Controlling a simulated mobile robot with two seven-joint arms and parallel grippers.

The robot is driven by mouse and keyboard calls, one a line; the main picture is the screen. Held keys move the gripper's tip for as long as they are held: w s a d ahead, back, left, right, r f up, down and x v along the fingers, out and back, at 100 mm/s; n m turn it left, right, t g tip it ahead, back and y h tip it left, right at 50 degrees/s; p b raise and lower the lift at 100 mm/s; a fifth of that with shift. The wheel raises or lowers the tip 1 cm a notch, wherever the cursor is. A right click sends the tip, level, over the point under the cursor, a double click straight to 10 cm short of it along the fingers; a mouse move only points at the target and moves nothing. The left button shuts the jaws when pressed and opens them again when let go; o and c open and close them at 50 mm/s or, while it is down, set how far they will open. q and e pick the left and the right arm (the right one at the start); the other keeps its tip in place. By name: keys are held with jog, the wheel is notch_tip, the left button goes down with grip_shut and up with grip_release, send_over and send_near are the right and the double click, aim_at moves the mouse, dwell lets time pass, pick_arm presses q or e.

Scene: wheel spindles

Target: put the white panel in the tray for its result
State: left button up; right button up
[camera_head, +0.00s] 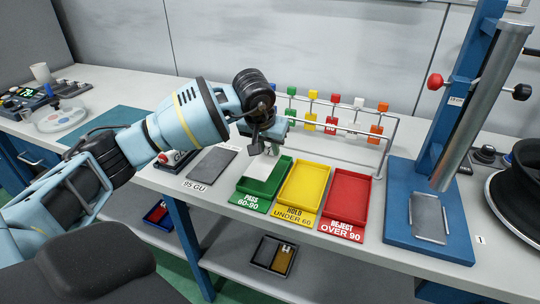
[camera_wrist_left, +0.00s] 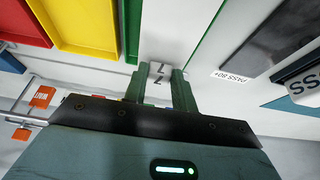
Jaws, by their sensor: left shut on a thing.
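My left gripper (camera_head: 268,146) is over the back end of the green tray (camera_head: 240,196), labelled PASS 60-90. I cannot tell whether the panel touches the tray floor. The yellow tray (camera_head: 303,188), HOLD UNDER 60, and red tray (camera_head: 346,196), REJECT OVER 90, look empty. My right gripper is out of view.
A dark plate (camera_head: 211,162) labelled 95 GU lies left of the green tray. Behind the trays is a rail rack (camera_head: 394,135) with several coloured tags. A blue stand (camera_head: 398,210) with a metal column is at the right, beside a black wheel (camera_head: 520,185).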

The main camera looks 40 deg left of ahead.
aim_at(271, 156)
pick_arm(q)
jog(key=shift+w+d+f, duration=0.2)
jog(key=shift+w+f, duration=0.05)
notch_tip(271, 156, down, 2)
jog(key=shift+f, duration=0.5)
jog(key=shift+f, duration=0.15)
jog(key=o, duration=1)
